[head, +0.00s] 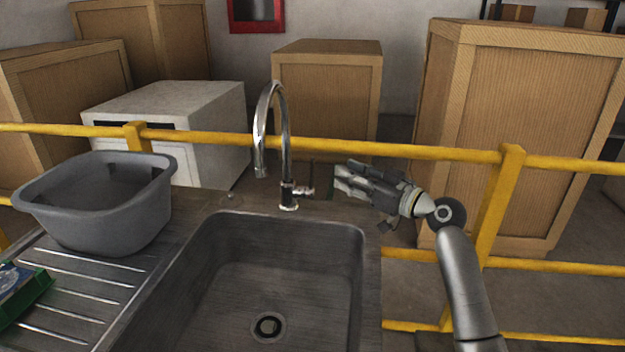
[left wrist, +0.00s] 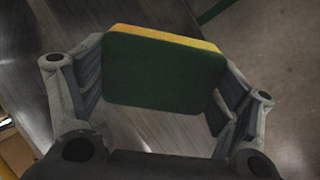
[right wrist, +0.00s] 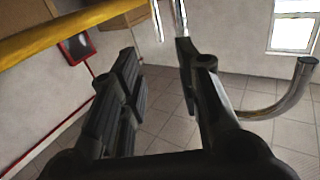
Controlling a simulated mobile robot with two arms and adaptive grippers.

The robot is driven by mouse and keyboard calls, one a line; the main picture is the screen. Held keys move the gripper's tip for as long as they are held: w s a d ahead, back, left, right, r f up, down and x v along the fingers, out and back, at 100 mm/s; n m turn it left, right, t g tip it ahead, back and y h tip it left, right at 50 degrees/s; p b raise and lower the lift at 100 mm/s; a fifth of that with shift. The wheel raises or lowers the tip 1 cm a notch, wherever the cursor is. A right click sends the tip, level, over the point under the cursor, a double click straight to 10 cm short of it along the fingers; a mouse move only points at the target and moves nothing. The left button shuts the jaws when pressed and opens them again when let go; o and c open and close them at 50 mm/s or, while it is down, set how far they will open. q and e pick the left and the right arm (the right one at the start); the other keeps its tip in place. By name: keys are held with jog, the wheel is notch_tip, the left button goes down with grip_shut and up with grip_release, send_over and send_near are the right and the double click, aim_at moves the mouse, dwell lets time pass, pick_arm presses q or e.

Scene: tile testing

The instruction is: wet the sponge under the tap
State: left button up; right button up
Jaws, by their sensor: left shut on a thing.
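The sponge (left wrist: 160,75), dark green with a yellow layer, is held between the fingers of my left gripper (left wrist: 165,80) in the left wrist view. That gripper and the sponge do not show in the head view. The chrome tap (head: 286,135) stands behind the sink, its spout curving to the left; no water shows below it. Its small side lever (head: 304,191) points right. My right gripper (head: 345,182) is just right of the lever, apart from it. In the right wrist view its fingers (right wrist: 160,65) are spread and empty, with the curved spout (right wrist: 285,105) to the right.
The empty sink basin (head: 270,270) lies below the tap, with a drain at its bottom. A grey tub (head: 95,225) and a green-edged item (head: 22,290) sit on the drainboard at left. A yellow rail (head: 400,151) runs behind, before wooden crates (head: 520,120).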

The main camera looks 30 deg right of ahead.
pick_arm(q)
jog(key=shift+f+b, duration=0.35)
jog(key=shift+f, duration=0.4)
pick_arm(e)
jog(key=f, duration=0.1)
pick_arm(q)
jog(key=shift+r, duration=0.2)
jog(key=shift+r+p, duration=0.6)
jog(key=shift+p, duration=0.2)
pick_arm(e)
send_over(313, 188)
jog(key=shift+w+f, duration=0.15)
jog(key=shift+f, duration=0.05)
grip_shut()
